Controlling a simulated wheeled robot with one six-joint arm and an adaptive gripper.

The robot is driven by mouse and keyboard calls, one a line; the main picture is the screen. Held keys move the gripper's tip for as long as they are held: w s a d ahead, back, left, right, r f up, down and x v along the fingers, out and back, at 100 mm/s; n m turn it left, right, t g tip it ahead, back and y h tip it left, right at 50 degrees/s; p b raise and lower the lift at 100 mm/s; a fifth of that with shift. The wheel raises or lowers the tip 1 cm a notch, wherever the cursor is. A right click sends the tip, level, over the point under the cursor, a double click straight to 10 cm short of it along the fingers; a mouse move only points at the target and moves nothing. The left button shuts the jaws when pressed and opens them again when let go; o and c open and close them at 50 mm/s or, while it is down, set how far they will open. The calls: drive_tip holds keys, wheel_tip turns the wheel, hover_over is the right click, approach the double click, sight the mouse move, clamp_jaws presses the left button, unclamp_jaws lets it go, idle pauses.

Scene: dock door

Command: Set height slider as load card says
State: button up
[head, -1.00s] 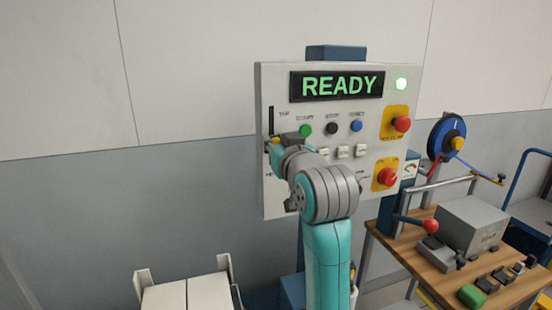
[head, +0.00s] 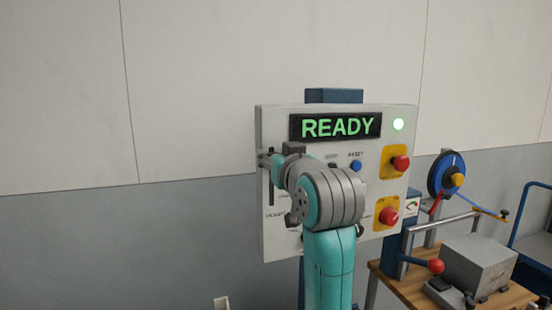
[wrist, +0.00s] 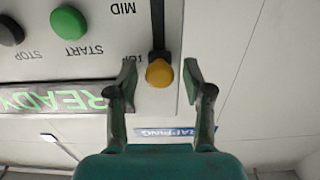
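The height slider is a dark vertical slot (head: 271,190) at the left edge of the white control panel (head: 264,232). In the wrist view, which is upside down, its yellow knob (wrist: 159,73) sits at the slot's end beside the TOP label; the slot (wrist: 158,25) runs on toward MID. My gripper (wrist: 161,72) is open, with one finger on each side of the knob and a small gap at both. In the head view my gripper (head: 268,158) is at the slot's upper end and hides the knob. I cannot make out a load card.
A blue button (head: 356,166) and red knobs on yellow plates (head: 389,212) are right of my arm. A wooden bench (head: 385,285) with a grey box (head: 478,262) stands right.

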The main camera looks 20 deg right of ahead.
drive_tip(key=s, duration=1.2)
drive_tip(key=shift+f, duration=0.1)
wheel_tip(320, 180, down, 29)
drive_tip(key=s+g, duration=0.1)
drive_tip(key=s, duration=0.1)
drive_tip(key=s+f+g, duration=0.1)
drive_tip(key=s+f, duration=1.1)
drive_tip(key=f, duration=0.2)
drive_tip(key=s+f, duration=0.3)
drive_tip(key=s, duration=1.1)
drive_tip(key=s+f+g, duration=0.1)
drive_tip(key=s+f, duration=0.2)
drive_tip(key=s, duration=1.1)
